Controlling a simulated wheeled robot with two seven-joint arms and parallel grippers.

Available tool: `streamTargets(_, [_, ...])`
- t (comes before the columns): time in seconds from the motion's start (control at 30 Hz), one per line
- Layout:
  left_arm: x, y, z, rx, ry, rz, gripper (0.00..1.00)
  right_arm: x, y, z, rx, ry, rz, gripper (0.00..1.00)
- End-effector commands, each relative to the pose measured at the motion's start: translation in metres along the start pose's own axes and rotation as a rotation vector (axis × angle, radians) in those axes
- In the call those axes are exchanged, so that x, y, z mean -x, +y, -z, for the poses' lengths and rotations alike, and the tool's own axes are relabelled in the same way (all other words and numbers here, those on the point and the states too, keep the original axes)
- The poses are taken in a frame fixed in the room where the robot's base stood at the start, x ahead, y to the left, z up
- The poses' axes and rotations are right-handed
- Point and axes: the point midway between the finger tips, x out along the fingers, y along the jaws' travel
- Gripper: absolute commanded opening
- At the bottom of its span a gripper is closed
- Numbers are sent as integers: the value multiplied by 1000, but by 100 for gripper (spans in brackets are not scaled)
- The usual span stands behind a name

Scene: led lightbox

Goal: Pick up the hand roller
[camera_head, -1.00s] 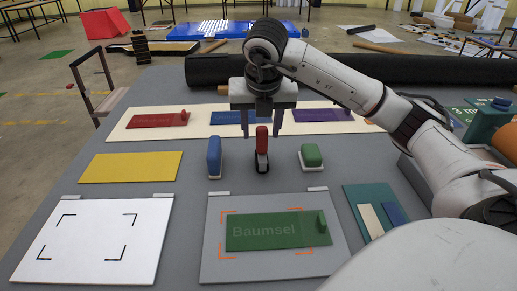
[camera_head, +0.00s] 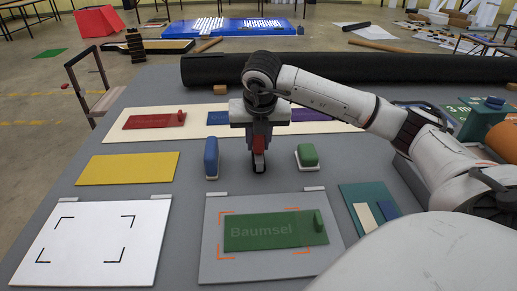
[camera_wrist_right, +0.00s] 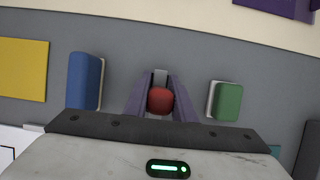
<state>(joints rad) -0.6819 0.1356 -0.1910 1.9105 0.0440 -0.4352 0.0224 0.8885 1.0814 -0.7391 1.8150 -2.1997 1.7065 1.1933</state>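The hand roller (camera_head: 259,145) stands upright on the grey table, with its red handle up and its dark roller end at the bottom. My right gripper (camera_head: 259,140) is above it with its fingers closed in on the red handle, one on each side. In the right wrist view the red handle top (camera_wrist_right: 160,100) sits between the two purple-grey fingers (camera_wrist_right: 160,95), with no clear gap. The roller's lower end looks to be at the table surface; whether it touches is hard to tell. My left gripper is not in view.
A blue block (camera_head: 211,158) stands left of the roller and a green one (camera_head: 307,156) right of it, both close. In front lies a grey board (camera_head: 212,262) with a green "Baumsel" plate (camera_head: 275,232). Behind are a cream strip (camera_head: 118,131) and a black roll (camera_head: 330,69).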

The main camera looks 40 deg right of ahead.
Motion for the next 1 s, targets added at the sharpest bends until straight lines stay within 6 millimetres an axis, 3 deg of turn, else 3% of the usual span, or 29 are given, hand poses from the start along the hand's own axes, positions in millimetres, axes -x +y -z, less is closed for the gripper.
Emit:
streamTargets(0.37, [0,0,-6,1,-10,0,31,8,1,-4,-1,-3,-4,0])
streamTargets(0.73, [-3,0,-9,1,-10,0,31,73,1,-31,-3,-4,-5,0])
streamTargets(1.0, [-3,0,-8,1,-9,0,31,93,0,-39,0,0,-1,0])
